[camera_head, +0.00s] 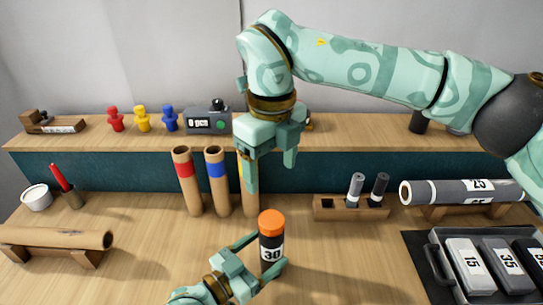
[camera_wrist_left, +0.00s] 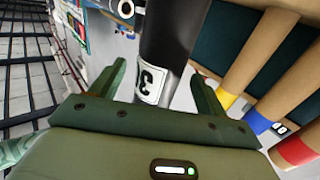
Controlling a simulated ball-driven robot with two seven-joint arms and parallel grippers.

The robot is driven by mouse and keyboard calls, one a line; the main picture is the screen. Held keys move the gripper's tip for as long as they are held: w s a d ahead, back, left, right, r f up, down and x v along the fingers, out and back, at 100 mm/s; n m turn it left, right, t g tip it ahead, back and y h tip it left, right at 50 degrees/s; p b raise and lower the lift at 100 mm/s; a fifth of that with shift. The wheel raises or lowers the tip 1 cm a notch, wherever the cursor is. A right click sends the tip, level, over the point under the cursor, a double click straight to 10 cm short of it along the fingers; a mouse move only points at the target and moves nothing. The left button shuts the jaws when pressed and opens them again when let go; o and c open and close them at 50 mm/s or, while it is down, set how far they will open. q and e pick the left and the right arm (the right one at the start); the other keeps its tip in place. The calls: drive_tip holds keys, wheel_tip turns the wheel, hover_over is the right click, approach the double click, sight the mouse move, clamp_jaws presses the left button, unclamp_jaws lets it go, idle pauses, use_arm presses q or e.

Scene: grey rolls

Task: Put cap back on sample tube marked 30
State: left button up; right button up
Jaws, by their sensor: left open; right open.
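The sample tube marked 30 (camera_head: 271,251) stands upright, dark with a white label. The orange cap (camera_head: 271,222) sits on its top. My left gripper (camera_head: 264,253) is open, with its fingers on either side of the tube. In the left wrist view the dark tube (camera_wrist_left: 172,35) and its label show between the open fingers (camera_wrist_left: 160,92); the cap is out of that view. My right gripper (camera_head: 271,174) is open and empty, fingers pointing down, above and behind the cap. It partly hides a cardboard tube with a yellow band.
Cardboard tubes with red (camera_head: 186,170) and blue (camera_head: 217,169) bands stand behind. A wooden holder (camera_head: 350,209) with two small grey-topped tubes is right. A grey roll marked 25 (camera_head: 440,192) and a tray (camera_head: 437,264) of marked boxes lie further right. A brown roll (camera_head: 60,238) lies left.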

use_arm(q)
drive_tip(key=p+v, duration=0.1)
drive_tip(key=v, duration=1)
drive_tip(key=shift+s+a, duration=0.2)
